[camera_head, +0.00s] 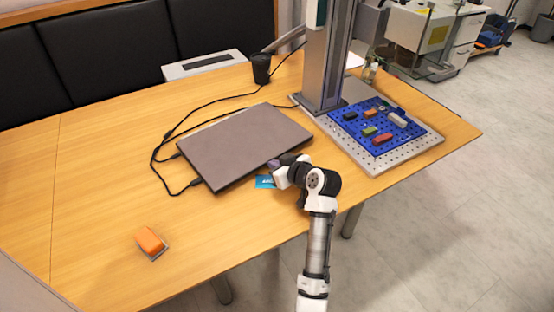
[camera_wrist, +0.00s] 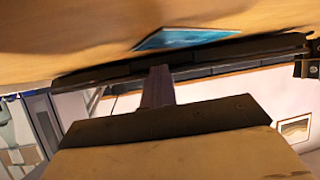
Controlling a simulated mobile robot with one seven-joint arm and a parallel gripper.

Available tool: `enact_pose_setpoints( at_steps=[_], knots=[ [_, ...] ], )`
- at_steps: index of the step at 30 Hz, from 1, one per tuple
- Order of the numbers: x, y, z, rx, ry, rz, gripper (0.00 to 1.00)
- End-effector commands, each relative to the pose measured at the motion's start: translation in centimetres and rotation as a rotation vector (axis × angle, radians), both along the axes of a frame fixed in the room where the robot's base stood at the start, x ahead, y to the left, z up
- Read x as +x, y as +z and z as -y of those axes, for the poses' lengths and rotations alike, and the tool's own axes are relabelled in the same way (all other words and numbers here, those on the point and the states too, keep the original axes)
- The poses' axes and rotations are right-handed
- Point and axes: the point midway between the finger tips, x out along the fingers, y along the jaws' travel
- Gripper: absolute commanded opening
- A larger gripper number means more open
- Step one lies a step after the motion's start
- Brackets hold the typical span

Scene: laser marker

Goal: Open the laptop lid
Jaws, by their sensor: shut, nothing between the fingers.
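The laptop (camera_head: 230,145) is a flat grey-brown slab with its lid closed, lying on the wooden table in the head view. My gripper (camera_head: 275,166) is at its front right edge, low over the table, with its purple-grey fingers together. In the wrist view, which looks upside down, the shut fingers (camera_wrist: 158,85) reach toward a long dark strip that appears to be the laptop's edge (camera_wrist: 235,52). The fingertips overlap this strip. I cannot tell whether they touch it. No gap under the lid can be made out.
A blue card (camera_head: 265,182) lies on the table (camera_head: 90,195) beside my gripper. Black cables (camera_head: 168,165) run along the laptop's left side. A metal column (camera_head: 325,60) and perforated plate (camera_head: 405,152) stand right. An orange block (camera_head: 150,240) lies front left. A black cup (camera_head: 261,68) stands behind.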

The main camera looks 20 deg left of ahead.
Motion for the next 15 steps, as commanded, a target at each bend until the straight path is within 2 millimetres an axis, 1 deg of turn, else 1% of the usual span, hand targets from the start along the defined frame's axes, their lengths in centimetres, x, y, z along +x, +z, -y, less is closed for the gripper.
enact_pose_setpoints(
  at_steps=[1,15],
  knots=[
    [-0.8,-1.7,-1.2,-0.005,0.023,-0.036,0.00],
    [-0.8,-0.1,-1.3,-0.007,0.023,-0.041,0.00]
  ],
)
